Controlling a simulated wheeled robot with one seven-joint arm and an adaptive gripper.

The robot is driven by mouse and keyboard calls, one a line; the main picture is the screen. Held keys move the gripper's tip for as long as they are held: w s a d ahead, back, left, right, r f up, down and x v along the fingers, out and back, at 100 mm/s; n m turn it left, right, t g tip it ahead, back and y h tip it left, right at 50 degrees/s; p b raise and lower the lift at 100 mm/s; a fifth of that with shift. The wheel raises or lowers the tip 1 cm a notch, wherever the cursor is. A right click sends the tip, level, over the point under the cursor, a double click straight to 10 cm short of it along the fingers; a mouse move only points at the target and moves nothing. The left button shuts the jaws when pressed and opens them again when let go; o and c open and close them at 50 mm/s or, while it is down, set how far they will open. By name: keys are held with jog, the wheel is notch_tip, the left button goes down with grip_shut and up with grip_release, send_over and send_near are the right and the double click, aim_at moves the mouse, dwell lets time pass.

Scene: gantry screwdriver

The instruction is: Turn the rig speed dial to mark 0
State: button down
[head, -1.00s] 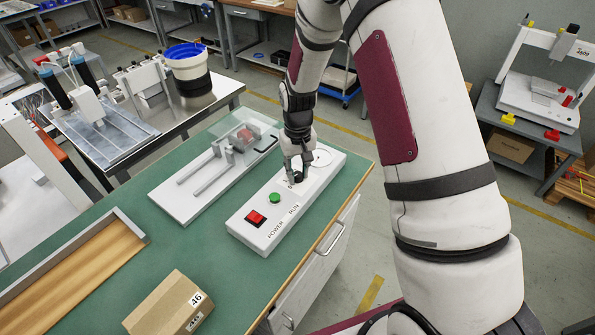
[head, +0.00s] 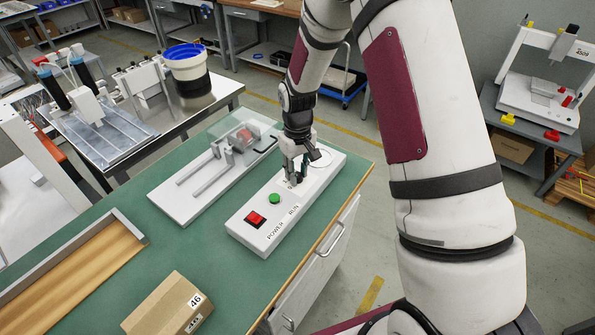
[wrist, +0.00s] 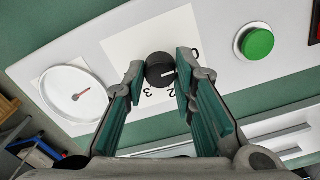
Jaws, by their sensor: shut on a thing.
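The speed dial (wrist: 160,70) is a round black knob with a white pointer line, on a pale square of the white control box (head: 262,232). In the wrist view the pointer faces right, towards the right finger. Marks 2 and 3 show below the knob, and a partly covered mark, seemingly 0, shows to the upper right. Which mark the pointer meets is hidden by the finger. My gripper (wrist: 160,72) is shut on the knob, one finger on each side. In the head view my gripper (head: 291,181) reaches down to the box and hides most of the dial.
The box also carries a green button (head: 274,198), a red switch (head: 255,219) and a round gauge (wrist: 78,92) with a red needle. A white plate with rails (head: 180,209) lies beside it. A cardboard box (head: 165,305) stands at the front of the green bench.

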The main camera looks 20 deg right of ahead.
jog(key=c, duration=1.3)
grip_release()
jog(key=shift+r, duration=6)
